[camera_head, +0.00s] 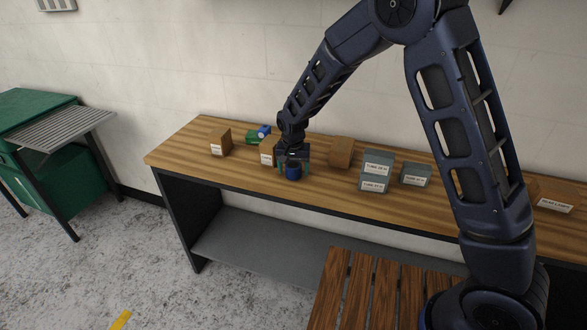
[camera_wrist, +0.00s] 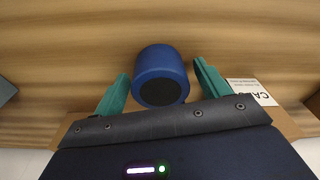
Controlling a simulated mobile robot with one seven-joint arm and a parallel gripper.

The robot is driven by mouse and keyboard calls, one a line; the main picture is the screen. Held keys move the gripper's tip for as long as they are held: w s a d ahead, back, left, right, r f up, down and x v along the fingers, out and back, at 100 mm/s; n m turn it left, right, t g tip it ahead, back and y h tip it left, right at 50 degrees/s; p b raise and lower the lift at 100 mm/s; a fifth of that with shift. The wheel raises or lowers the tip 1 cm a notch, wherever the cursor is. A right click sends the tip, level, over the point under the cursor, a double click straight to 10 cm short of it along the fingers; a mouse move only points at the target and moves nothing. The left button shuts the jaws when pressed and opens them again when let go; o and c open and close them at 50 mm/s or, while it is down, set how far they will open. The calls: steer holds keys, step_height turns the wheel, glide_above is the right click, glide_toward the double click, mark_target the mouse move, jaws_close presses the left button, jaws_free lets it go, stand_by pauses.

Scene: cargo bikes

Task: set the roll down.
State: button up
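The roll is a short dark-blue cylinder (camera_head: 293,173) that appears to stand upright on the wooden bench top, near its front edge. In the wrist view the roll (camera_wrist: 161,62) shows its blue side and a dark round end. My gripper (camera_head: 293,165) points down over it. Its two teal fingers are on either side of the roll in the wrist view (camera_wrist: 160,80), with a narrow gap visible on each side. The gripper looks open around the roll. The roll's contact with the bench is hard to make out.
On the bench (camera_head: 230,172), a labelled cardboard box (camera_head: 267,152) is close beside my gripper. A brown box (camera_head: 341,152), grey labelled boxes (camera_head: 375,170), another carton (camera_head: 220,142), and green and blue items (camera_head: 263,132) stand around. Bare wood lies left of the gripper.

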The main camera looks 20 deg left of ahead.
mark_target(293, 167)
step_height(293, 167, up, 12)
steer(key=s, duration=0.1)
steer(key=shift+s+d, duration=0.15)
steer(key=shift+s, duration=0.1)
stand_by(0.4)
steer(key=shift+r, duration=0.1)
steer(key=w+d+r, duration=0.1)
steer(key=d+r, duration=0.4)
steer(key=d, duration=0.5)
steer(key=w+d+r+m+y, duration=0.15)
steer(key=d+r, duration=0.35)
steer(key=d, duration=0.6)
steer(key=w+d+r, duration=0.2)
steer(key=d+r, duration=0.3)
steer(key=d, duration=0.5)
steer(key=s+d+t+h, duration=0.1)
steer(key=s+d, duration=0.7)
steer(key=d, duration=0.4)
steer(key=s+d+r+t, duration=0.1)
steer(key=s+d+t, duration=0.1)
steer(key=s+d, duration=0.7)
steer(key=d+m, duration=0.1)
steer(key=d, duration=0.1)
steer(key=shift+d+r+h, duration=0.25)
steer(key=shift+d+h, duration=0.1)
steer(key=shift+s, duration=0.1)
